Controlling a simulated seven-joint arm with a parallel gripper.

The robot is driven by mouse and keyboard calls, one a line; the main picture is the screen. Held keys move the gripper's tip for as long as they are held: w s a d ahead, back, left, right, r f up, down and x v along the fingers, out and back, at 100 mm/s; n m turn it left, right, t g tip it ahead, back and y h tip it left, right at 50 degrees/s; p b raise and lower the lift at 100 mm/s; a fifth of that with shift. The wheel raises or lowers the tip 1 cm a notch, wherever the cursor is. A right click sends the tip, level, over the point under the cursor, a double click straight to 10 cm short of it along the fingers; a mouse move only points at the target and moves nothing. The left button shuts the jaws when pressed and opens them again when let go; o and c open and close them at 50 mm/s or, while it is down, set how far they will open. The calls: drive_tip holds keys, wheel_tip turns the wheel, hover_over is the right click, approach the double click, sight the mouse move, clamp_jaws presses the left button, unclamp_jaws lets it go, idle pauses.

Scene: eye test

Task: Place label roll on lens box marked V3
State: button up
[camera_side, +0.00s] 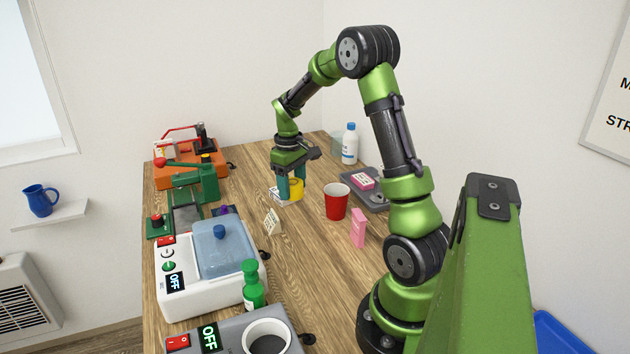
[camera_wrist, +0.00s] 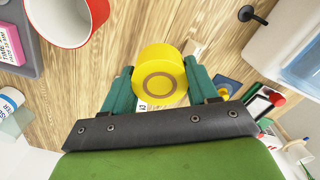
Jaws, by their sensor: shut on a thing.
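The label roll is a yellow ring with a brown core, and it shows in the side view (camera_side: 296,191) and the wrist view (camera_wrist: 160,57). My gripper (camera_side: 291,186) is shut on it, with a teal finger on each side, as the wrist view (camera_wrist: 158,78) also shows. A small flat white box (camera_side: 277,194) with dark marks lies at the roll's lower left in the side view. A white corner with dark print (camera_wrist: 143,107) shows beside the roll in the wrist view. Its marking is too small to read surely. I cannot tell whether the roll touches the box.
A red cup (camera_side: 337,203) and an upright pink box (camera_side: 358,228) stand to the right. A grey tray (camera_side: 377,202) holds another pink box (camera_side: 363,181). A cream card (camera_side: 272,222) stands nearer the camera. A white machine with a blue lid (camera_side: 222,250) and a green bottle (camera_side: 253,288) stand in front.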

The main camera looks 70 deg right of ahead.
drive_tip(key=shift+w+d+r+m, duration=0.5)
drive_tip(key=shift+w+d+r, duration=1.15)
drive_tip(key=shift+w+d, duration=2.8)
drive_tip(key=f, duration=0.1)
drive_tip(key=s+d+f, duration=0.1)
drive_tip(key=f, duration=0.2)
drive_tip(key=shift+s+d+f, duration=0.15)
drive_tip(key=shift+s+f, duration=0.1)
drive_tip(key=shift+s, duration=0.05)
drive_tip(key=shift+f, duration=2.3)
drive_tip(key=shift+f, duration=0.1)
drive_tip(key=o, duration=1.1)
